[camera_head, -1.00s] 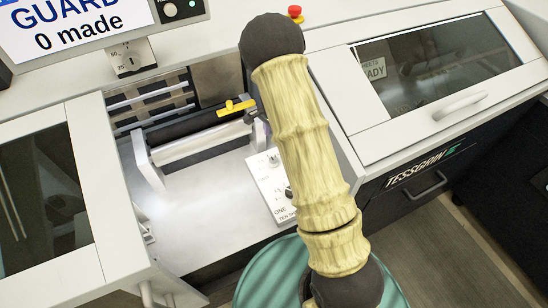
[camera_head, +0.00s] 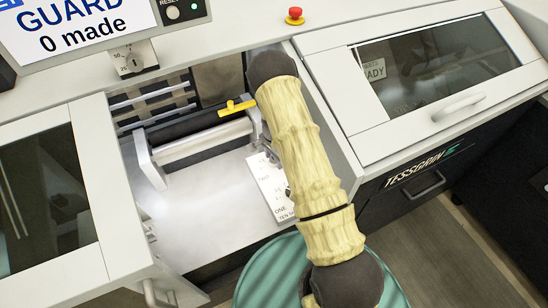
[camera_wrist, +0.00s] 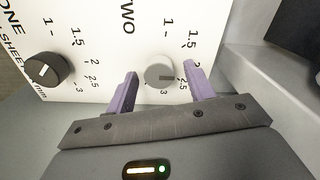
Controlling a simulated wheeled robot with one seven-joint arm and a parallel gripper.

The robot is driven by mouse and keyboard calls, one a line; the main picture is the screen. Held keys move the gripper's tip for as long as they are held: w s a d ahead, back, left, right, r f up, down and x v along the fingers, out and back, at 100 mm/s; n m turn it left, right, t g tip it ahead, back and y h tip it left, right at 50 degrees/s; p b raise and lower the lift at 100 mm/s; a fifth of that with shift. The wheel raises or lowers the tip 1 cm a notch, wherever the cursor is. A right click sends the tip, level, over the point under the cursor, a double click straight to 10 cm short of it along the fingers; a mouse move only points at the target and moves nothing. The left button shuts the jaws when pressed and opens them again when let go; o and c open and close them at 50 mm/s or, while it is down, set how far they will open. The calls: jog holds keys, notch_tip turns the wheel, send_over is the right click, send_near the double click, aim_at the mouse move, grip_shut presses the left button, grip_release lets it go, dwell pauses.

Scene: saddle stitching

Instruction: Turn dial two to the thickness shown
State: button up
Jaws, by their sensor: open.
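Dial two is a light grey knob (camera_wrist: 158,69) with a dark mark on its lower right, on a white panel beside the word TWO. Its scale runs from 1 to 3; the mark lies towards the 2.5 side, but its exact reading is unclear. My gripper (camera_wrist: 160,71) is open, with one purple finger on each side of the knob. Whether the fingers touch it cannot be told. The screen (camera_head: 75,25) reads GUARD and 0 made; no thickness shows in the visible part.
Dial one, a black knob (camera_wrist: 44,70), sits left of dial two. A grey wall (camera_wrist: 245,75) rises close to the right of the panel. A roller (camera_head: 203,142) with a yellow lever (camera_head: 237,108) stands beside my arm. A red button (camera_head: 295,16) is on top.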

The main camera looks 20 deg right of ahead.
jog(key=shift+d, duration=0.15)
jog(key=shift+c, duration=0.7)
jog(key=c, duration=0.8)
